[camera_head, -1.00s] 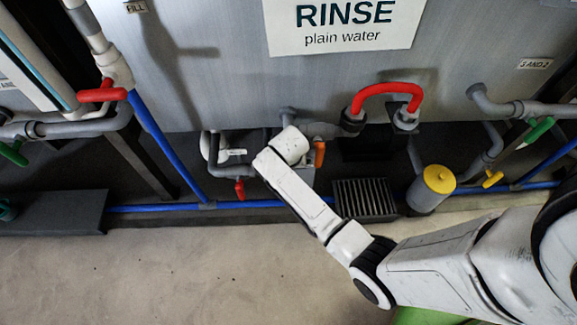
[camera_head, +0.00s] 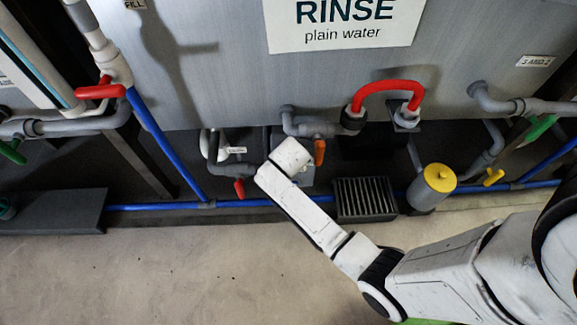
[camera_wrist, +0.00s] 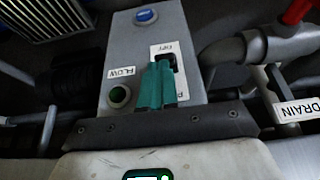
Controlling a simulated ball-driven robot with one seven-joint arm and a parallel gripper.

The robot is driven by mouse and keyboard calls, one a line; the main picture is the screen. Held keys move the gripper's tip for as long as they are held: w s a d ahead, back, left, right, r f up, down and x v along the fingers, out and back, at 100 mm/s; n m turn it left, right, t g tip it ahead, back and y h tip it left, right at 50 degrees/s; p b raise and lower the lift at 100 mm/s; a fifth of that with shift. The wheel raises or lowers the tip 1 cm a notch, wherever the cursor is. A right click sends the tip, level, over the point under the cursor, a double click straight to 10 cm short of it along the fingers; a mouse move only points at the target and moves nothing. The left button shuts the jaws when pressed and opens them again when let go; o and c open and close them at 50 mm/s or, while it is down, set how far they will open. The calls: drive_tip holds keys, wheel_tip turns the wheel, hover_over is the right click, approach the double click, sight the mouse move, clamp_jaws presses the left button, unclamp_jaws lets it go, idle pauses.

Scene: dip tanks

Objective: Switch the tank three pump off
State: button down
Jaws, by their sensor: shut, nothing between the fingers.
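A grey pump control box (camera_wrist: 152,36) fills the middle of the wrist view. It has a blue button (camera_wrist: 146,16), a round green lamp or button (camera_wrist: 119,96) beside a FLOW label (camera_wrist: 119,72), and a white switch plate (camera_wrist: 158,49) with an upside-down word that looks like OFF. My gripper (camera_wrist: 160,67) shows as two teal fingers, shut and empty, over the switch plate. A dark switch part (camera_wrist: 172,60) shows at the fingertips. The fingers hide most of it, so I cannot tell its position or whether they touch it. In the head view my arm mostly hides the box (camera_head: 308,178).
The RINSE tank (camera_head: 230,70) stands behind. An orange-handled valve (camera_head: 319,152), a red-handled valve (camera_head: 239,188) and a red curved pipe (camera_head: 387,88) are close to my arm. A floor grate (camera_head: 365,197) and yellow-capped canister (camera_head: 432,188) are to the right. The front floor is clear.

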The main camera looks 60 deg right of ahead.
drive_tip(key=shift+f, duration=0.1)
drive_tip(key=t+h+b, duration=0.1)
drive_tip(key=b, duration=0.1)
drive_tip(key=s+a+f+t+h+b, duration=0.1)
drive_tip(key=b, duration=0.1)
drive_tip(key=f+h+b, duration=0.1)
drive_tip(key=b, duration=0.1)
drive_tip(key=shift+s+a+f+t+h, duration=0.15)
drive_tip(key=shift+a+f+t+h, duration=0.15)
drive_tip(key=shift+a+t, duration=0.1)
drive_tip(key=shift+d+r, duration=0.1)
drive_tip(key=shift+w+d+r, duration=0.3)
drive_tip(key=shift+w+d, duration=0.15)
drive_tip(key=shift+d, duration=0.05)
drive_tip(key=shift+s+a+r, duration=0.1)
